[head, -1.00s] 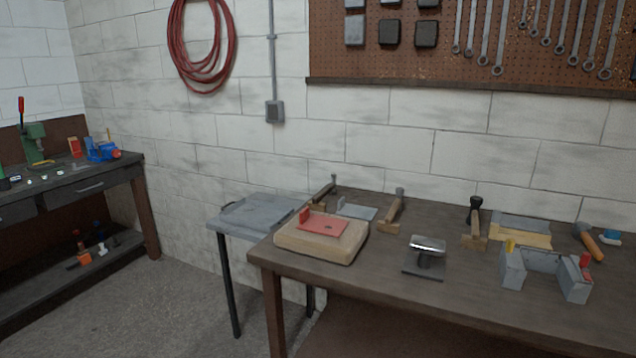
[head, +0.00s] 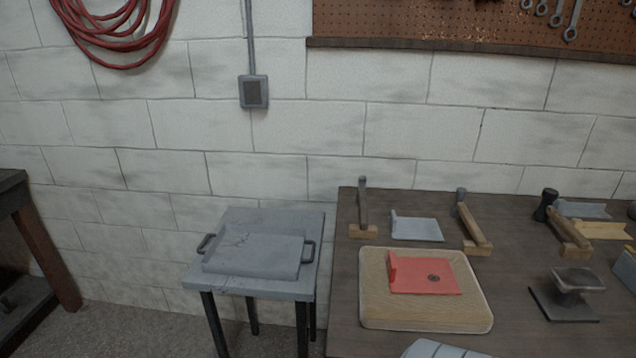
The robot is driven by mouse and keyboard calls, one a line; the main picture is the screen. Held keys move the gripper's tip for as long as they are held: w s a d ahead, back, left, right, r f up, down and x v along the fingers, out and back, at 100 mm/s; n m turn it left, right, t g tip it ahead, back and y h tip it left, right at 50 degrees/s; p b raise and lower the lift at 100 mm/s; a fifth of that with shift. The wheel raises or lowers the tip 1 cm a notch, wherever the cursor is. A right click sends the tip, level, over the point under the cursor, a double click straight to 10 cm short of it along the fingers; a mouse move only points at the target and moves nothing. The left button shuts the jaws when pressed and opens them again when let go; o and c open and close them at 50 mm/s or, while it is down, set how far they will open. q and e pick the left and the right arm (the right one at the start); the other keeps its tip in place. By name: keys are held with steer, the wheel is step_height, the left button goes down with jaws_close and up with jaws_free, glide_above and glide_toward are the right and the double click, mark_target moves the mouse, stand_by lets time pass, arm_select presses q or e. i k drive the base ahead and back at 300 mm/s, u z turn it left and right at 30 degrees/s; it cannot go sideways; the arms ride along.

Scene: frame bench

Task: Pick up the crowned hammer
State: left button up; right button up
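Three hammers rest on small wooden blocks along the back of the brown bench. The left hammer (head: 363,205) stands near the bench's left corner. The middle hammer (head: 472,222) leans with its grey head up and its wooden handle toward me. The right hammer (head: 547,205) has a dark, thick head. I cannot tell from here which one is crowned.
A padded board (head: 375,312) with a red angled plate (head: 425,276) lies at the bench's front left. A grey plate (head: 418,229) lies behind it. A metal stake on a dark base (head: 563,308) stands right. A grey side table (head: 255,220) holds a handled tray (head: 250,258).

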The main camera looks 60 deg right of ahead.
mark_target(360, 199)
steer(key=i, duration=0.85)
steer(key=z, duration=2.9)
